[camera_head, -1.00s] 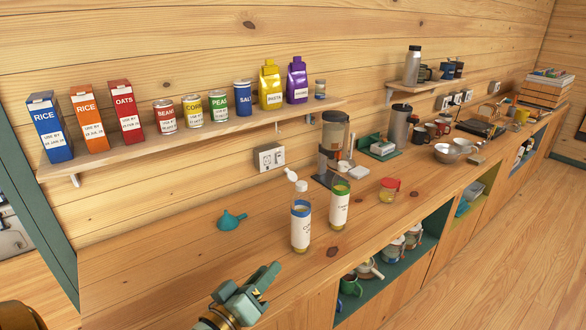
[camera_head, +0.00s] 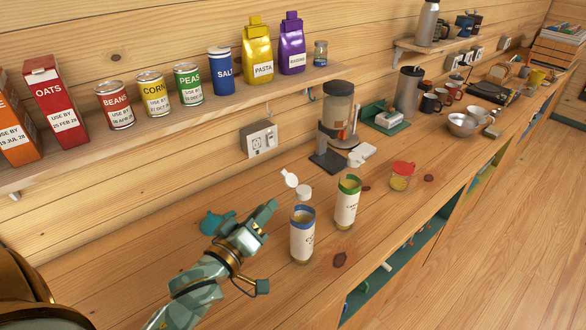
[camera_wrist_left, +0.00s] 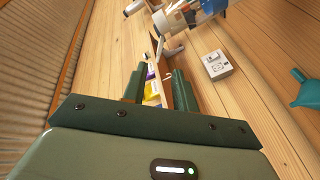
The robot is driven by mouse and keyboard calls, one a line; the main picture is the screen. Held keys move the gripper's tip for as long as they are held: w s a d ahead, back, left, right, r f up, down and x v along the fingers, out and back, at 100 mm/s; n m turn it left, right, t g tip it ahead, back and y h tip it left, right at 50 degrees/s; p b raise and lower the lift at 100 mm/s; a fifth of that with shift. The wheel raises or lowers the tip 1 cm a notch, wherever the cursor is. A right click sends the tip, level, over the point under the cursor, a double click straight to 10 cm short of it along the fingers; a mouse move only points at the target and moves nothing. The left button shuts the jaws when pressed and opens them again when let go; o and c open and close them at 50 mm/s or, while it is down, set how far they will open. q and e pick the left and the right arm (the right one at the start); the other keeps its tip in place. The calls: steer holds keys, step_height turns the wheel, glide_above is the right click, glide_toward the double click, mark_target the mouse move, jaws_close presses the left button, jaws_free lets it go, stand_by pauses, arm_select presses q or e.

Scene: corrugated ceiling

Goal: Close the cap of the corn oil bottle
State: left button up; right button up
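A bottle with a blue band and white label (camera_head: 302,240) stands upright on the counter; its white flip cap (camera_head: 289,178) is swung up and open. A second bottle with a green band (camera_head: 347,206) stands right of it, with a white cap part (camera_head: 361,152) above it. The label writing is too small to tell which is corn oil. My left gripper (camera_head: 266,246) is left of the blue-banded bottle, apart from it, fingers spread and empty. The left wrist view shows its two dark green fingers (camera_wrist_left: 158,87) apart. My right gripper is not in view.
A teal funnel (camera_head: 212,222) lies behind my left arm. A red-lidded jar (camera_head: 402,177) and a blender (camera_head: 337,115) stand beyond the bottles. A shelf (camera_head: 190,122) with cans and packets runs along the wall. Bare counter lies in front of the bottles.

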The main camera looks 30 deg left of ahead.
mark_target(294, 175)
arm_select(q)
steer(key=w, duration=1.3)
steer(key=shift+w, duration=0.4)
jaws_close()
